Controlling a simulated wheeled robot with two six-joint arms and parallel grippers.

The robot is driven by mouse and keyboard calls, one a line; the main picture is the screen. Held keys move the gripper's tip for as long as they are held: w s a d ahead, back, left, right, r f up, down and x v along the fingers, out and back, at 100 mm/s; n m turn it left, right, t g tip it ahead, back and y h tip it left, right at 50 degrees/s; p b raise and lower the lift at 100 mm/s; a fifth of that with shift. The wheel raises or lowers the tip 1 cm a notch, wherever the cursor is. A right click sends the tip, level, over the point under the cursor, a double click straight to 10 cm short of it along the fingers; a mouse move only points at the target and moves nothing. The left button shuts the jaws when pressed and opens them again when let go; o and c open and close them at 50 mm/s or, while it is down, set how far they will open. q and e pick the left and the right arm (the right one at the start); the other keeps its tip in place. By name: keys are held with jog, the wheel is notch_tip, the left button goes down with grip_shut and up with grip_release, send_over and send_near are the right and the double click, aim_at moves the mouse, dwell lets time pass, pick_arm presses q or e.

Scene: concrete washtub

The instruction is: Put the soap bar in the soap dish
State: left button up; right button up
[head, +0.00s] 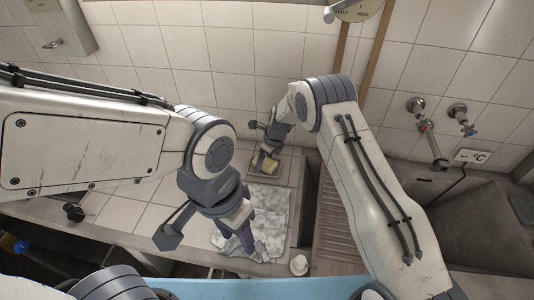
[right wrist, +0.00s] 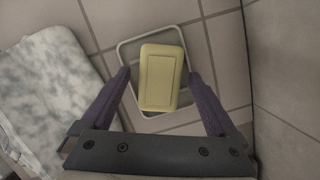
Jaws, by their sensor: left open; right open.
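The pale yellow soap bar (right wrist: 161,78) lies between the two purple fingers of my open right gripper (right wrist: 158,75), with gaps on both sides. A thin light rectangular rim, apparently the soap dish (right wrist: 123,52), surrounds it in the right wrist view. I cannot tell whether the soap rests on the dish floor or is slightly above it. In the head view the soap (head: 262,167) is by the back wall, partly hidden by my right gripper (head: 265,157). My left gripper (head: 245,240) is open and empty over the grey cloth, away from the soap.
A marbled grey-white cloth (head: 268,215) lies in front of the dish, left of it in the right wrist view (right wrist: 50,95). The tiled wall stands close behind. A ribbed wooden board (head: 335,225) and a concrete basin (head: 480,225) are to the right.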

aim_at(272, 165)
jog(key=b+v, duration=0.2)
jog(key=v, duration=1)
jog(key=shift+r, duration=0.45)
jog(key=s+d+r+n+h, duration=0.1)
jog(key=s+d+r+n, duration=0.1)
jog(key=s+d+n, duration=0.45)
jog(key=s+d+r+n+h, duration=0.15)
jog(key=s+d+n, duration=0.25)
jog(key=s+n, duration=0.6)
jog(key=s+d+r+n, duration=0.3)
jog(key=s+d+n, duration=0.2)
jog(key=s+n, duration=0.3)
jog(key=s+a+r+n+g, duration=0.1)
jog(key=s+a+r+n, duration=0.1)
jog(key=s+a+n, duration=0.2)
jog(key=s+a+r+n, duration=0.3)
jog(key=s+a, duration=0.7)
jog(key=shift+s+r+n+g+y, duration=0.3)
jog(key=shift+n+g+y, duration=0.05)
jog(key=shift+g+y, duration=0.1)
